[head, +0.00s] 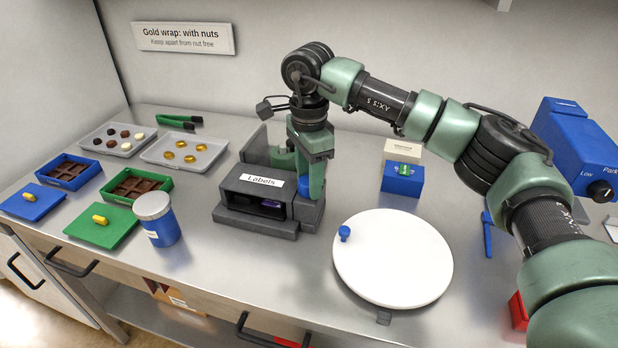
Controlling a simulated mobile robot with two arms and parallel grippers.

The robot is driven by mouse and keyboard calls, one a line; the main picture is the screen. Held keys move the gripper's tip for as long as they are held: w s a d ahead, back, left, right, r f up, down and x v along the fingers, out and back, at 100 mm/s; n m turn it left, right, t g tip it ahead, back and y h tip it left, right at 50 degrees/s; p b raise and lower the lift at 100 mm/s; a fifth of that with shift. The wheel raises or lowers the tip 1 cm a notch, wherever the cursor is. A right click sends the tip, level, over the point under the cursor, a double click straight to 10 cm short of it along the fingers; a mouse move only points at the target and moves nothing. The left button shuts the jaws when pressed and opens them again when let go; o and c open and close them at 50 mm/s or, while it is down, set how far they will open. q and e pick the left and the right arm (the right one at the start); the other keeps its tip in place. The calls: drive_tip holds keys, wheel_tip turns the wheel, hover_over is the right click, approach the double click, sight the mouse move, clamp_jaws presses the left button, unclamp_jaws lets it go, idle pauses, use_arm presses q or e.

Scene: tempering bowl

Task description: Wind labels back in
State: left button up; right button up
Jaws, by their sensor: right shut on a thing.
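The dark grey label dispenser (250,195), marked "Labels", stands in the middle of the counter, with a dark slot in its front. Something purple shows low inside the slot; I cannot tell whether a label sticks out. My right gripper (308,178) reaches down at the dispenser's right side. It is shut on a blue knob (304,187) there, which its fingers partly hide. My left gripper is out of view.
A white round turntable (395,262) with a small blue knob stands to the right. A blue-and-white jar (157,219) stands left of the dispenser. Chocolate trays (120,139) fill the left counter. A blue box (402,180) is behind the turntable. Bare counter lies in front of the dispenser.

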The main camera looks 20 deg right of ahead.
drive_tip(key=o, duration=1.4)
drive_tip(key=shift+c, duration=0.2)
wheel_tip(320, 180, up, 8)
drive_tip(key=shift+f+b, duration=0.1)
drive_tip(key=shift+b, duration=0.3)
